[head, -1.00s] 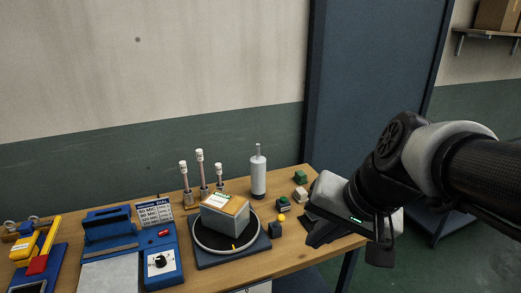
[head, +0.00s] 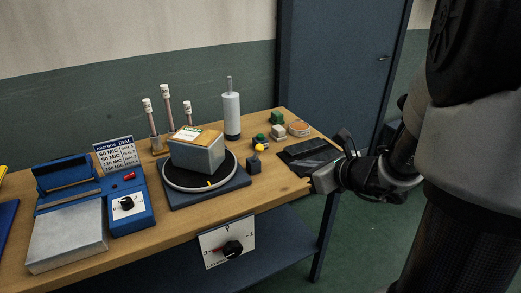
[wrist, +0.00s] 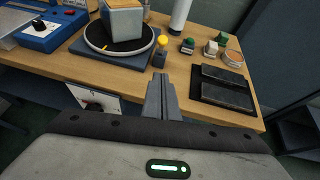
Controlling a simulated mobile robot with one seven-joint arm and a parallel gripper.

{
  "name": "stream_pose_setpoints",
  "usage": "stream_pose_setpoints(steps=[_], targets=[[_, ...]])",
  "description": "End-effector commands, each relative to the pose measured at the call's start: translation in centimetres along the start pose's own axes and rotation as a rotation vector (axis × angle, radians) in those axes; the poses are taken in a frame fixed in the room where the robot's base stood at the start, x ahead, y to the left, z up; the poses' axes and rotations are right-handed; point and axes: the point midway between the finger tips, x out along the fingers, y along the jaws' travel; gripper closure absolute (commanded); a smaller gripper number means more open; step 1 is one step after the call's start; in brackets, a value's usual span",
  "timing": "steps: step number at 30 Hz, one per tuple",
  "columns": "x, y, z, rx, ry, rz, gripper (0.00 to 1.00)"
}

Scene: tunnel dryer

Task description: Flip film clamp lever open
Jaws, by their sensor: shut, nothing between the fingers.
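My gripper (head: 318,183) is at the right end of the wooden table, beside the dark flat plates. In the wrist view its fingers (wrist: 161,78) are together and empty, pointing over the table's front edge. No part is clearly marked as the film clamp lever. A blue device (head: 130,218) with a raised blue bar (head: 65,172), a red button and a black knob stands at the left. A small dark block (head: 254,165) with a yellow ball (head: 259,147) on top stands right of the turntable; I cannot tell whether either is the clamp.
A grey block (head: 198,157) rests on the round turntable (head: 165,183). A grey cylinder (head: 231,117) and several white-capped posts stand behind. Dark plates (head: 306,147) lie at the right end. A dial panel (head: 226,242) hangs below the front edge.

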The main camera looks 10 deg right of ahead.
Motion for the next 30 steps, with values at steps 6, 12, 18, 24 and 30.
stream_pose_setpoints(steps=[6,12,18,24,30], targets=[[0.0,0.0,0.1,-0.003,0.000,0.001,1.00],[1.1,0.1,0.0,-0.005,0.001,0.005,1.00],[4.8,0.2,-0.2,-0.005,0.001,0.007,1.00],[9.2,0.2,-0.1,-0.006,0.001,0.006,1.00],[11.7,0.2,1.8,-0.007,-0.001,0.005,1.00]])
